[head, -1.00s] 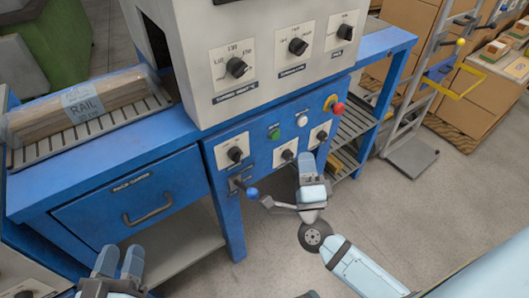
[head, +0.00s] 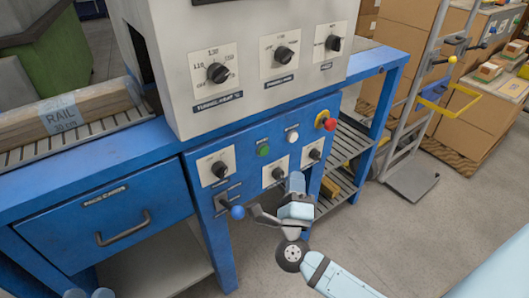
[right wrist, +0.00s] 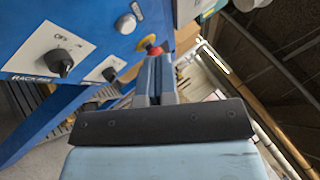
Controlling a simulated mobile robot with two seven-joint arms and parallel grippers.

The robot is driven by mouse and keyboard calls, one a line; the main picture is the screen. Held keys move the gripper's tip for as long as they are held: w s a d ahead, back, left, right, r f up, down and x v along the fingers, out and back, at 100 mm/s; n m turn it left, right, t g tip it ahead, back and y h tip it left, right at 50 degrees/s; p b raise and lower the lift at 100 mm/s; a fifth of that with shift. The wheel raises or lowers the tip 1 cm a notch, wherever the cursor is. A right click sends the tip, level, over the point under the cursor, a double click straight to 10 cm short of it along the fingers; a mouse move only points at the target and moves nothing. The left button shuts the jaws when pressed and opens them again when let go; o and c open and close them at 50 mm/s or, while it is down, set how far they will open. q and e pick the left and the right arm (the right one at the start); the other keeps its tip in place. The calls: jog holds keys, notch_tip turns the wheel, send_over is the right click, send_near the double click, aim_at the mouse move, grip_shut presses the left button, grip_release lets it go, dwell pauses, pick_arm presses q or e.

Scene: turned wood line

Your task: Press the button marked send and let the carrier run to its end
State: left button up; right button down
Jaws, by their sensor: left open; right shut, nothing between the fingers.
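The blue control panel (head: 240,165) carries a green button (head: 263,151), a white button (head: 292,137) and a red mushroom button on a yellow base (head: 326,121). The labels at the buttons are too small to read, so I cannot tell which says send. My right gripper (head: 297,180) is shut and empty, in front of the panel's lower part, below the white button. In the right wrist view its fingers (right wrist: 155,75) point toward the panel, with the red button beyond them. My left gripper (head: 89,294) is open at the bottom left edge. I cannot make out a carrier.
Several black knobs (head: 217,73) sit on the grey housing and blue panel. A blue-knobbed lever (head: 237,212) sticks out by my right gripper. A wooden bundle labelled rail (head: 65,112) lies on slats at left. A hand truck (head: 412,175) and cartons stand right.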

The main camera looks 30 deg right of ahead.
aim_at(264, 151)
pick_arm(q)
jog(key=shift+w+d+f+b, duration=0.1)
jog(key=shift+f+b, duration=0.5)
jog(key=shift+f, duration=0.3)
pick_arm(e)
jog(key=w, duration=0.8)
jog(key=shift+a, duration=0.3)
pick_arm(q)
jog(key=shift+f, duration=0.2)
jog(key=shift+r, duration=0.2)
jog(key=shift+f, duration=0.15)
pick_arm(e)
jog(key=shift+w, duration=0.15)
pick_arm(q)
jog(key=shift+r, duration=0.2)
pick_arm(e)
jog(key=shift+w, duration=0.3)
